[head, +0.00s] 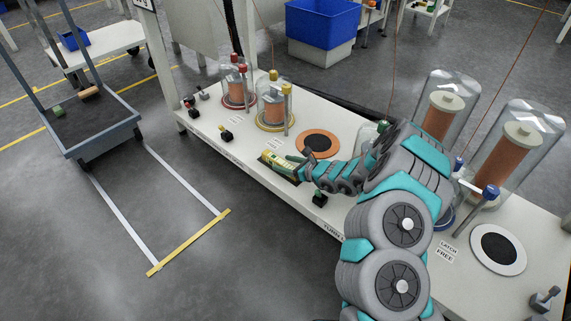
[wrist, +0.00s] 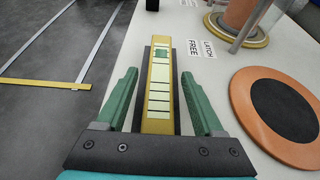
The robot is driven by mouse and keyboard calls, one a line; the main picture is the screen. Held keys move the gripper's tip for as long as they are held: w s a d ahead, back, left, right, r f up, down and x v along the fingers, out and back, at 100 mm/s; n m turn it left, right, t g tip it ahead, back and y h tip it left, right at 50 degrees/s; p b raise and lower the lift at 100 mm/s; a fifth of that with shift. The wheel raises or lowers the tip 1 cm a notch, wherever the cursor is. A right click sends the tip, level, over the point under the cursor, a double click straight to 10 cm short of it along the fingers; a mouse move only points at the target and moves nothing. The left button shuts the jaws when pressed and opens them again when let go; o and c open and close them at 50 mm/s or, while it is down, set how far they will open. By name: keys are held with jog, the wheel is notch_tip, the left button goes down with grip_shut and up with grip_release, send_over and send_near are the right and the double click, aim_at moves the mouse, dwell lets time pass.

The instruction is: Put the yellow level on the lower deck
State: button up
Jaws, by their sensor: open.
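The yellow level (head: 274,158) lies near the front edge of the white bench. In the wrist view the level (wrist: 160,92) is a long yellow bar with pale panels and a green patch, on a dark base. My gripper (head: 291,165) is open over its near end. In the wrist view its two green fingers (wrist: 159,76) stand on either side of the level with gaps; no contact shows. A blue-grey cart at the left has a low dark deck (head: 92,119) between its uprights. A green block (head: 58,112) and a tan cylinder (head: 89,92) are on it.
Several glass jars with copper-coloured cores stand on the bench, including one at the right (head: 446,103). An orange disc (head: 320,143) lies beside my gripper. Small black-based pieces (head: 226,134) line the front edge. Floor between bench and cart is clear, with a yellow strip (head: 188,243).

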jog(key=shift+r, duration=0.15)
jog(key=shift+s+d+r, duration=0.1)
jog(key=shift+d+r, duration=0.1)
jog(key=shift+d, duration=0.05)
jog(key=p+v, duration=0.1)
jog(key=v, duration=1)
jog(key=shift+s+d+r+p, duration=0.1)
jog(key=shift+s+p, duration=0.05)
jog(key=shift+p, duration=0.2)
jog(key=shift+r, duration=0.1)
